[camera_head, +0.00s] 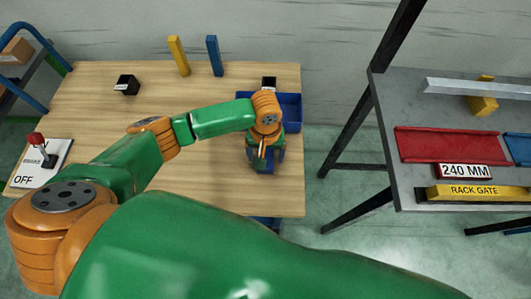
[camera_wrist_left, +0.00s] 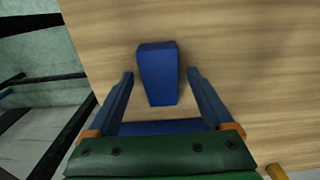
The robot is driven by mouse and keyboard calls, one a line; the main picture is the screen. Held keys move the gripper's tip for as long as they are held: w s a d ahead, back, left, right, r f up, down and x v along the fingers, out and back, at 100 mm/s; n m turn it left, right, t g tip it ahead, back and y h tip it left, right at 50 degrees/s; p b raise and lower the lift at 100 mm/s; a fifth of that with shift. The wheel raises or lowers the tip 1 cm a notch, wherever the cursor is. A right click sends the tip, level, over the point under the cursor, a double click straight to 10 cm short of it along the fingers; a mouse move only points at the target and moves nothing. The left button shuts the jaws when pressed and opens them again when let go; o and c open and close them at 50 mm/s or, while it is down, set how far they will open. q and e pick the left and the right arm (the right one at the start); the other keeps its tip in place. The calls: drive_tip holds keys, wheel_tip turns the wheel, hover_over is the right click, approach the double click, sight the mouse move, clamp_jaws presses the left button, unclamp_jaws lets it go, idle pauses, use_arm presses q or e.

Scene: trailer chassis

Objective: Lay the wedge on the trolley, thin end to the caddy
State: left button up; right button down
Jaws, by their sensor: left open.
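In the left wrist view a blue tapered block (camera_wrist_left: 158,73), which looks like the wedge, lies on the wooden table. My left gripper (camera_wrist_left: 160,76) is open, with one finger on each side of the block and a visible gap on both sides. In the head view my left gripper (camera_head: 264,162) points down over the table's right part, in front of a blue bin (camera_head: 291,108); the gripper hides the block there. My right gripper is not in view. I cannot tell for sure which thing is the trolley or the caddy.
A yellow block (camera_head: 178,56) and a blue block (camera_head: 214,56) stand at the table's back. A black box (camera_head: 127,85) and a lever panel (camera_head: 40,162) are at left. A blue-framed cart (camera_head: 28,100) stands further left. A grey rack (camera_head: 400,105) with red and blue plates is at right.

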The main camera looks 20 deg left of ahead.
use_arm(q)
wheel_tip(320, 180, up, 12)
drive_tip(key=p, duration=0.1)
drive_tip(key=shift+r, duration=0.15)
drive_tip(key=shift+s, duration=0.1)
